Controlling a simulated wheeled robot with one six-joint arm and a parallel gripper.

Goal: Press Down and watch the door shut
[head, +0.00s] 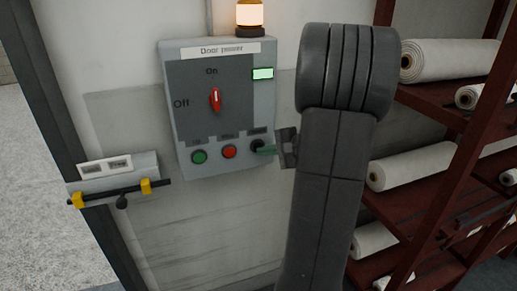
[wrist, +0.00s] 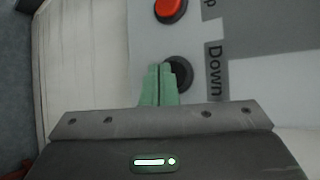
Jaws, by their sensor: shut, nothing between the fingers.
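The door power control box (head: 222,110) is fixed to the wall, with a red rotary switch (head: 215,100) set upright toward On. In its bottom row are a green button (head: 199,157), a red button (head: 229,151) and the black Down button (head: 258,145). The wrist view shows the red button (wrist: 169,9), the black button (wrist: 180,73) and the Down label (wrist: 215,71). My gripper (head: 265,150) is shut and empty, its green fingertips at the Down button, partly covering it. I cannot tell whether they touch it. The door is not clearly identifiable.
An orange-white lamp (head: 250,14) is lit above the box, and a small green display (head: 263,73) glows. A black bar with yellow clamps (head: 146,186) sits at lower left. A dark red rack (head: 440,102) with white rolls (head: 450,60) stands close on the right.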

